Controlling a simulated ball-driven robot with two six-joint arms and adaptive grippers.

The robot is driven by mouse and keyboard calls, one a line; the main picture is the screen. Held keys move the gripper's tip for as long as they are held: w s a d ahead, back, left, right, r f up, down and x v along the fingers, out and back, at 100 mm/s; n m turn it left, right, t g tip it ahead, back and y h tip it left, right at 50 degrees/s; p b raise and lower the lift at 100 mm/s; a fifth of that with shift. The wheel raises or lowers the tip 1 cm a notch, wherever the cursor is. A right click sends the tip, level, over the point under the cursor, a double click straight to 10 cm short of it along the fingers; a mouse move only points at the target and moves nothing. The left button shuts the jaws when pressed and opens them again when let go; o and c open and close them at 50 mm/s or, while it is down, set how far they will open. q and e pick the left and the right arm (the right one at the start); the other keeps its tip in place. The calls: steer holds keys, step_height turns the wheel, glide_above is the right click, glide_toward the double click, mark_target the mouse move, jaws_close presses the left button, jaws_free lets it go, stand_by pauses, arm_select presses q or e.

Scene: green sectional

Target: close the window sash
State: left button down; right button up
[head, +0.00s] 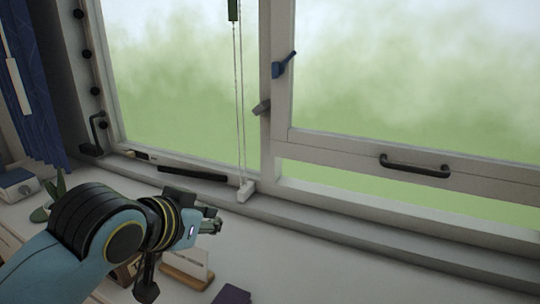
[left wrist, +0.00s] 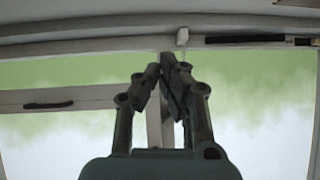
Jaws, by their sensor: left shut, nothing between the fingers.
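The window sash (head: 340,147) is the white-framed pane on the right in the head view. A strip of green shows between its bottom rail and the frame below, so it stands open by a gap. A dark pull handle (head: 415,165) sits on its bottom rail. The sash handle also shows at left in the left wrist view (left wrist: 48,105), where the scene looks upside down. My left gripper (head: 212,221) is shut and empty above the sill counter, left of the sash and apart from it. Its fingertips (left wrist: 170,72) meet in front of the window post. My right gripper is not in view.
A blue lever (head: 283,65) and a grey catch (head: 261,107) sit on the window post (head: 266,150). A cord with a white weight (head: 246,190) hangs beside it. A plant (head: 55,195), a card in a wooden stand (head: 187,268) and a purple item (head: 232,295) are near my arm.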

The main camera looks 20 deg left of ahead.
arm_select(q)
steer(key=w+r+t, duration=0.5)
steer(key=w+r, duration=0.3)
steer(key=r, duration=0.3)
steer(key=t+h, duration=0.1)
steer(key=t, duration=0.5)
glide_toward(280, 43)
steer(key=s+r, duration=0.3)
steer(key=s, duration=0.1)
steer(key=p+x, duration=0.4)
steer(key=x, duration=0.5)
steer(key=shift+w+r, duration=0.1)
steer(key=shift+w, duration=0.25)
step_height(280, 43, down, 3)
steer(key=shift+s+f, duration=0.15)
steer(key=shift+f, duration=0.65)
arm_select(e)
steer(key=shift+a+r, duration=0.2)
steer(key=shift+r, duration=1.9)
arm_select(q)
steer(key=shift+s, duration=0.1)
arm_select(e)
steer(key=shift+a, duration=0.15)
